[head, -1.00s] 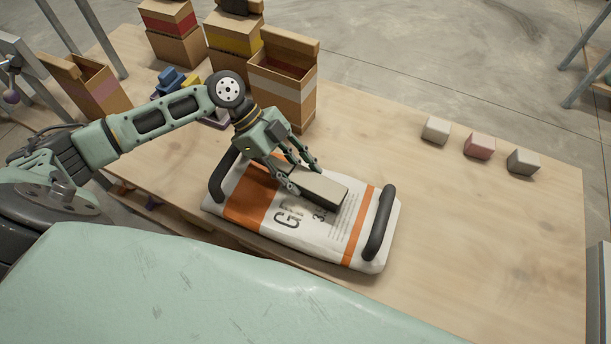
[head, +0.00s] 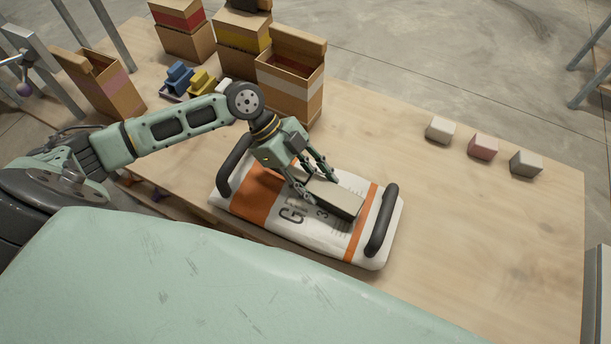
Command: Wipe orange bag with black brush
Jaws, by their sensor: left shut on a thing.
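A white bag with orange bands (head: 262,208) lies flat on the wooden table, with a black handle at each end. My left gripper (head: 318,183) is over the middle of the bag, shut on a block-shaped brush (head: 338,199) with a pale top and dark sides. The brush lies along the bag's upper face and covers part of its printed text. It looks to be touching the bag, but its underside is hidden. My right gripper is not in view.
Open cardboard boxes (head: 291,88) stand behind the bag. Blue and yellow items (head: 190,80) sit in a tray between boxes.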

